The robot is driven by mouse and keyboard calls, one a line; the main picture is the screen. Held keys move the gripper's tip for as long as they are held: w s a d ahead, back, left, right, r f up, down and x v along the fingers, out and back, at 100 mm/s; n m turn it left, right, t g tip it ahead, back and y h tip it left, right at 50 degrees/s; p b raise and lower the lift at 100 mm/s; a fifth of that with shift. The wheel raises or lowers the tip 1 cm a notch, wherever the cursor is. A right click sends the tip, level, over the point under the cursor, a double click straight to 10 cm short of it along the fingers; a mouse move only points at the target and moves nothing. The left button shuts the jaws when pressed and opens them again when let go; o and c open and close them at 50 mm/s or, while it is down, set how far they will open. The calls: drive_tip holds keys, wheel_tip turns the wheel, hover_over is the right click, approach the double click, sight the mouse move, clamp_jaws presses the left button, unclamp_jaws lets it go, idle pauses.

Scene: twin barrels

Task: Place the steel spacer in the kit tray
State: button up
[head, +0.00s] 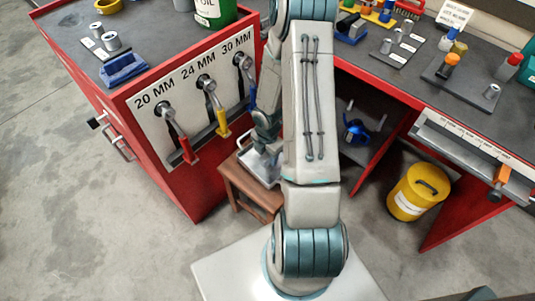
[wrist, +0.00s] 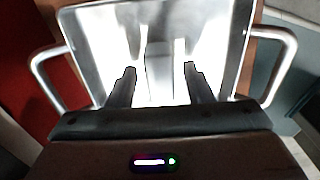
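A shiny metal tray with a bar handle on each side, which looks like the kit tray (wrist: 105,35), fills the middle of the wrist view. It also shows in the head view (head: 258,170), on a small wooden stool, partly behind my arm. My gripper (wrist: 159,70) is over the tray with its two dark fingers apart. A pale grey upright shape (wrist: 159,75) shows between the fingers without touching them; glare hides whether it is the steel spacer or a reflection. Several small metal cylinders show in the head view, and I cannot tell which is the spacer.
A red bench (head: 380,110) at right holds small parts, including a metal cylinder (head: 492,91). A yellow bucket (head: 415,193) stands below it. The floor at left is clear.

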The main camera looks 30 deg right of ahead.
wheel_tip(320, 180, up, 12)
drive_tip(key=p, duration=0.5)
wheel_tip(320, 180, up, 10)
drive_tip(key=f+m+h, duration=0.1)
drive_tip(key=m+h, duration=0.1)
drive_tip(key=m, duration=0.4)
hover_over(267, 160)
drive_tip(key=s+a+r+m+t+y, duration=0.1)
drive_tip(key=s+a+r+m, duration=0.4)
drive_tip(key=r+m, duration=0.2)
drive_tip(key=s+a+r+m+y, duration=0.1)
drive_tip(key=s+a+r+m, duration=0.4)
drive_tip(key=r+m, duration=0.3)
drive_tip(key=shift+s+a+r+t, duration=0.15)
drive_tip(key=shift+s+r+t, duration=0.25)
drive_tip(key=shift+s+r, duration=0.4)
drive_tip(key=shift+r, duration=0.15)
wheel_tip(267, 160, up, 16)
drive_tip(key=t+p, duration=0.1)
drive_tip(key=p, duration=1.4)
drive_tip(key=shift+a+r, duration=0.15)
